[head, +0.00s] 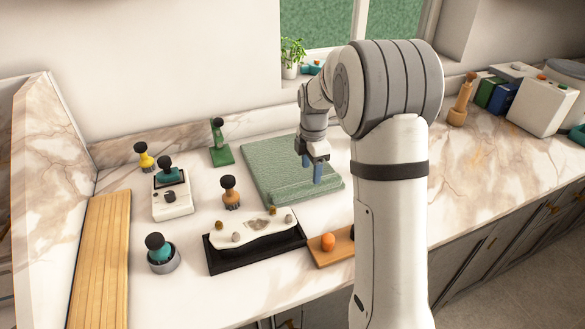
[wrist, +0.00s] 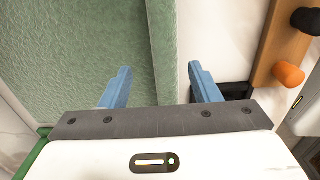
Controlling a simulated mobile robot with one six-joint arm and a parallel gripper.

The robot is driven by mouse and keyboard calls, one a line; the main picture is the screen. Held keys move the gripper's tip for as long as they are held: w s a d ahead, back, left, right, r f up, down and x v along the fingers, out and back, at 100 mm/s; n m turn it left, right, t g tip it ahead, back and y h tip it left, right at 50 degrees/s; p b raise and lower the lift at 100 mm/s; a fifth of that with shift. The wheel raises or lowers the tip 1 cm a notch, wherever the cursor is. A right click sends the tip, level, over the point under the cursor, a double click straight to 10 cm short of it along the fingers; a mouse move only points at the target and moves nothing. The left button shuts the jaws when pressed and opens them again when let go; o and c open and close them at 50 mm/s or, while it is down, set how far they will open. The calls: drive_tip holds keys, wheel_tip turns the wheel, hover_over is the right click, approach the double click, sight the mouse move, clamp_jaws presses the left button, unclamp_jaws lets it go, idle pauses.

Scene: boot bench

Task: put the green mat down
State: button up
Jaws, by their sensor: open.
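The green mat (head: 270,165) lies flat on the marble counter in the head view, with a raised strip along its front edge. In the wrist view the mat (wrist: 75,50) fills the left side, and its strip runs between my fingers. My gripper (head: 311,170) hangs over the front right part of the mat in the head view. In the wrist view my gripper (wrist: 158,85) has its two blue fingers spread wide, with nothing held between them. I cannot tell whether the fingertips touch the mat.
A black tray (head: 258,259) with a white piece and small knobs stands in front of the mat. A wooden board (head: 332,248) with an orange knob lies beside it. Several dark-knobbed brushes stand to the left, near a slatted wooden board (head: 100,262). A green stand (head: 221,155) is left of the mat.

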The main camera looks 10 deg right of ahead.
sight(311, 181)
drive_tip(key=f, duration=0.3)
drive_tip(key=f+p, duration=0.1)
drive_tip(key=f, duration=0.1)
drive_tip(key=shift+s+a, duration=0.1)
drive_tip(key=shift+s, duration=0.25)
drive_tip(key=shift+c, duration=0.4)
clamp_jaws()
